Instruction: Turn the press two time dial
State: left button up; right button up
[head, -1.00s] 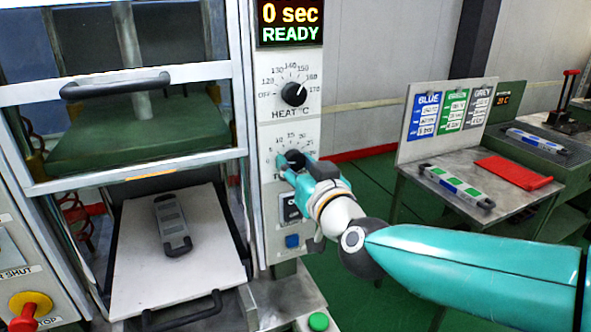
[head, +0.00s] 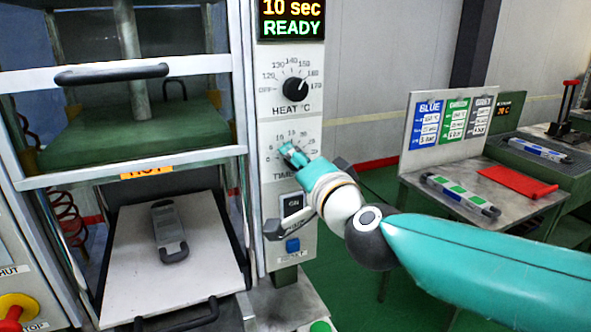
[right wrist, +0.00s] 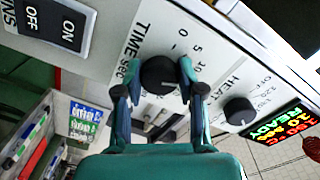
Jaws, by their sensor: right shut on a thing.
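The press's time dial (right wrist: 158,75) is a black knob on the light control panel, with a scale marked in seconds around it. My right gripper (head: 290,153) is shut on this dial; in the right wrist view its fingers (right wrist: 158,78) press on both sides of the knob. In the head view the gripper hides most of the dial. The display (head: 291,18) above reads 10 sec, READY. My left gripper is not in view.
The heat dial (head: 295,88) is above the time dial, the ON switch (head: 292,204) and a blue button (head: 292,245) below. A grey mould (head: 168,229) lies on the white press tray (head: 125,270).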

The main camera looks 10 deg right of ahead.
jog(key=shift+w+f+m+y+b, duration=0.15)
jog(key=shift+m+b, duration=0.75)
jog(key=shift+m, duration=1.7)
jog(key=shift+s+m+y+b, duration=0.15)
jog(key=shift+m+b, duration=0.8)
jog(key=shift+m, duration=1.65)
jog(key=shift+w+f+m+y+b, duration=0.15)
jog(key=shift+m+b, duration=0.75)
jog(key=shift+m, duration=1.7)
jog(key=o, duration=1.1)
jog(key=shift+d+r, duration=0.1)
jog(key=shift+d, duration=0.05)
jog(key=shift+c, duration=0.2)
jog(key=shift+o, duration=0.4)
jog(key=shift+r, duration=0.15)
